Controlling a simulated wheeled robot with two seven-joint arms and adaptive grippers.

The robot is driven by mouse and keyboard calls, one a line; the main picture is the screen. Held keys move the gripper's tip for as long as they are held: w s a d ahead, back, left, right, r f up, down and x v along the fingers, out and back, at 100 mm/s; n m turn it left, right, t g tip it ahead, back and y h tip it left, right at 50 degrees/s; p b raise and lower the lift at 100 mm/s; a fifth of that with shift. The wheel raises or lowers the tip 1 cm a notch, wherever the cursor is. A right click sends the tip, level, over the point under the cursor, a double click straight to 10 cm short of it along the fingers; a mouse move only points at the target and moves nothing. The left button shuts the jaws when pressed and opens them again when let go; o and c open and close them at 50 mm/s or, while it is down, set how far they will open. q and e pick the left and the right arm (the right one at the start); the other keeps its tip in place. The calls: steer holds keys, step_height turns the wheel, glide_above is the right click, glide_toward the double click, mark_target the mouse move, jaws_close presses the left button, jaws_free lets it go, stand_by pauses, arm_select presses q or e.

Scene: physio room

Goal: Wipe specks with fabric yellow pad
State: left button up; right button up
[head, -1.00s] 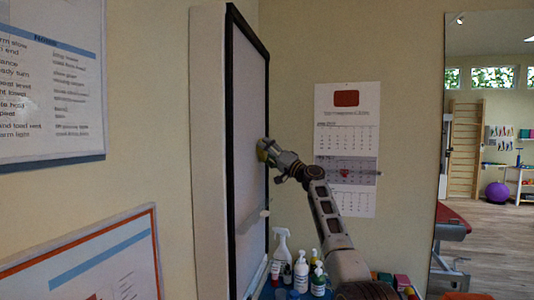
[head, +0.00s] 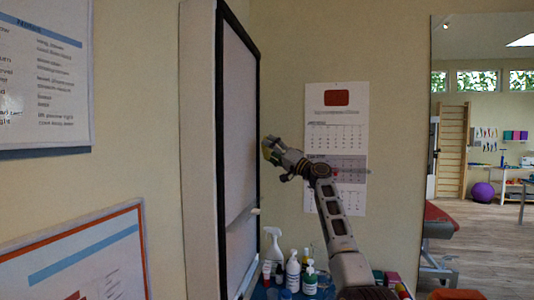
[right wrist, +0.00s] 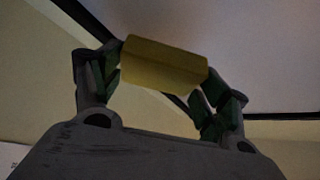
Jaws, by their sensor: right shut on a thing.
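The yellow fabric pad (right wrist: 165,64) is held between the green-tipped fingers of my right gripper (right wrist: 160,85) in the right wrist view. I cannot tell if the pad touches the board. No specks can be made out. My left gripper is not in view.
Below the board stand a spray bottle (head: 273,246) and several small bottles (head: 293,270). A calendar (head: 336,150) hangs on the wall behind my right arm. Framed posters (head: 45,75) are on the left wall. A doorway-like opening or mirror at right shows a wider room.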

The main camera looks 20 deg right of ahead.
steer(key=shift+s+d, duration=0.15)
steer(key=shift+d, duration=0.2)
steer(key=shift+s+d+b, duration=0.5)
steer(key=shift+s+d, duration=0.35)
steer(key=shift+d, duration=0.3)
